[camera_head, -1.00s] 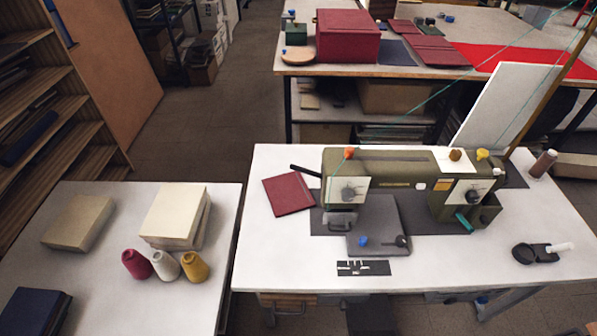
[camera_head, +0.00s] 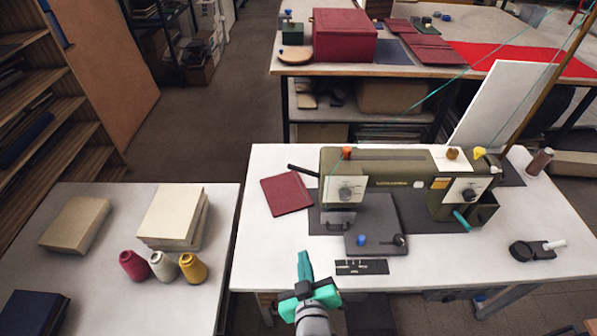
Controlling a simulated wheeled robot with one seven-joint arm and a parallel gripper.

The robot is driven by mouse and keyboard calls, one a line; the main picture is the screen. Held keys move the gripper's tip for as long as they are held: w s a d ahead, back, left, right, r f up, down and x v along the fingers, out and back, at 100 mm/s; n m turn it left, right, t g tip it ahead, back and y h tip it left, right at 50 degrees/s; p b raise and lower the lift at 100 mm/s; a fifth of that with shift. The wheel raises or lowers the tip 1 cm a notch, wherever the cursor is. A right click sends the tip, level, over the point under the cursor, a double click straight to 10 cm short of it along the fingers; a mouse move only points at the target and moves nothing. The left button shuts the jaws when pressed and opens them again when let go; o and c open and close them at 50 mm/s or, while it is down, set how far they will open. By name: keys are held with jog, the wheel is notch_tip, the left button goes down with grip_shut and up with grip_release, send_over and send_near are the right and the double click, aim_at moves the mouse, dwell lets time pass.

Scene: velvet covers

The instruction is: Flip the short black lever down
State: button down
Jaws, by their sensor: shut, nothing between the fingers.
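The olive sewing machine (camera_head: 400,172) stands on the white table. A short black lever (camera_head: 302,170) sticks out from its left end, slanting up to the left. My gripper (camera_head: 304,255) has teal fingers and is shut and empty. It shows over the table's front edge, below the lever in the picture and left of the machine's grey plate, apart from both. A teal lever (camera_head: 462,221) is low on the machine's right side.
A dark red book (camera_head: 286,194) lies left of the machine, close to the lever. A black ruled strip (camera_head: 361,267) lies right of my gripper. Thread cones and a book stack (camera_head: 172,216) are on the left table. A black item with a white handle (camera_head: 537,250) lies at right.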

aim_at(296, 169)
jog(key=w+d+r+n+g+y, duration=0.1)
jog(key=w+r+n, duration=0.2)
jog(key=r, duration=0.7)
jog(key=w+d+r+n+g+y, duration=0.1)
jog(key=w+r+n, duration=0.3)
jog(key=r+n, duration=0.3)
notch_tip(296, 169, up, 3)
jog(key=shift+w+f, duration=0.15)
jog(key=shift+w, duration=0.15)
jog(key=shift+w+a, duration=0.1)
jog(key=x, duration=1.3)
jog(key=shift+w+a+f, duration=0.15)
jog(key=shift+a+f, duration=0.05)
jog(key=shift+f, duration=0.05)
jog(key=shift+w, duration=0.15)
